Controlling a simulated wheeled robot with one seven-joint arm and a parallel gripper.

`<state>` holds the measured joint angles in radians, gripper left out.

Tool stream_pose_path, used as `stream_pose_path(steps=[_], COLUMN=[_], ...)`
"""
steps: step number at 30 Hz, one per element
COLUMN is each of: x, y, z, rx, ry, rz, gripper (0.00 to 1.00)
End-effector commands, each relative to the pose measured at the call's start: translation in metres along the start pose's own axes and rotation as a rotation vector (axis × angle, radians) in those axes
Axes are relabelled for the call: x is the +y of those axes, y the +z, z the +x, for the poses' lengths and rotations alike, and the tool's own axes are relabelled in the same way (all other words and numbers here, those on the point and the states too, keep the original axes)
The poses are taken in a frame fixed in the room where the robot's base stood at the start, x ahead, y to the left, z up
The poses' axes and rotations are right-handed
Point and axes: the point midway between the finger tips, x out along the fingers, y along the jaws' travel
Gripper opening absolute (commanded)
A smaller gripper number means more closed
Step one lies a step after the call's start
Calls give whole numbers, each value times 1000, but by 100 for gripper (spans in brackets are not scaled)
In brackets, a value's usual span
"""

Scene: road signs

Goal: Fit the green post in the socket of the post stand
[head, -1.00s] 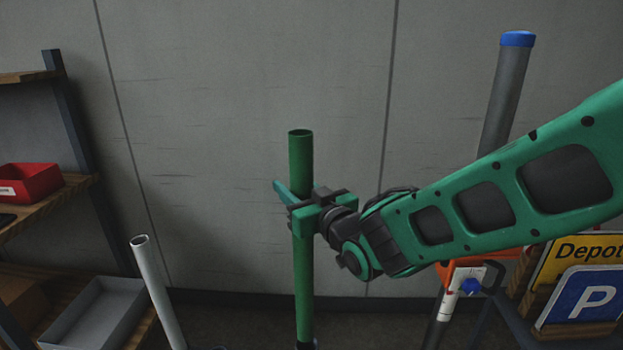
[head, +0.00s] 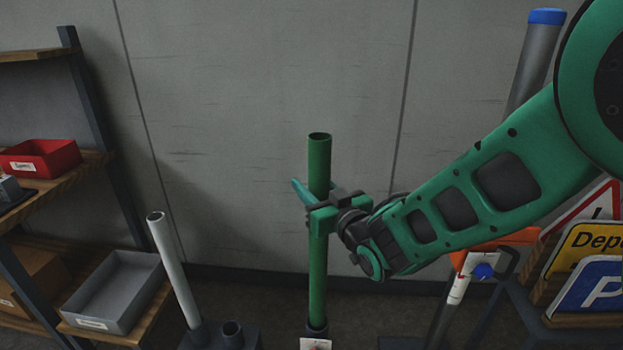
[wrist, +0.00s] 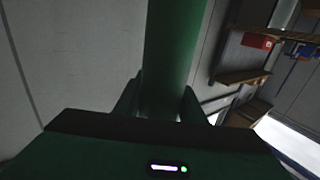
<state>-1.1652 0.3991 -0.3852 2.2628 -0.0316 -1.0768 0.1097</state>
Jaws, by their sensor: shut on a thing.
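The green post (head: 318,265) stands upright, or nearly so, in the middle of the head view. My gripper (head: 322,212) is shut around its upper part, below the open top end. In the wrist view the post (wrist: 170,60) runs between my gripper's fingers (wrist: 160,105). The post's lower end meets a dark round socket (head: 317,332) with a white label below it, at the bottom edge of the head view. The lower end appears to be inside the socket; its depth is hidden. Most of the stand is out of view.
A shelf at left holds a red bin (head: 42,158) and a grey tray (head: 112,290). Road signs (head: 590,285) and a blue-capped grey tube (head: 530,65) stand at right.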

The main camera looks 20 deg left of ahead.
Motion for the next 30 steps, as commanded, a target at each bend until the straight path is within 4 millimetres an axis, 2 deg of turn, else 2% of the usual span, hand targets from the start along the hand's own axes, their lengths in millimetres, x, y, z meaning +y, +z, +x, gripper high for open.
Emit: stream_pose_path(steps=[30], x=[2], y=[73], z=[0], rx=[-1], ry=[0], rz=[-2], gripper=[0])
